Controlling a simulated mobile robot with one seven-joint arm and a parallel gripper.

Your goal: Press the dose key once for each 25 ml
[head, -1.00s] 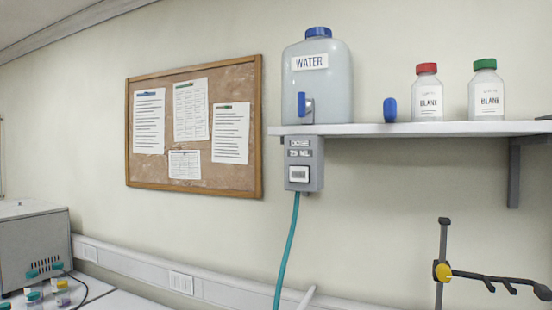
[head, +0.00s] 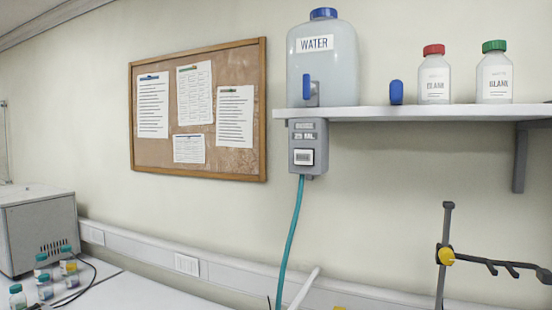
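A grey dosing box (head: 308,170) hangs under the shelf, marked with a dose label and "25 ML". Its pale rectangular key (head: 304,157) faces out on the front. A water container (head: 323,65) with a blue cap and a blue tap stands on the shelf above it. A teal hose (head: 290,243) runs down from the box and leaves the bottom of the view. My gripper is not in the head view.
The white shelf (head: 440,113) also holds a small blue object (head: 396,92) and two BLANK bottles, red-capped (head: 434,76) and green-capped (head: 494,73). A clamp stand (head: 445,255) rises at lower right. Small vials and a grey instrument (head: 40,230) are at lower left.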

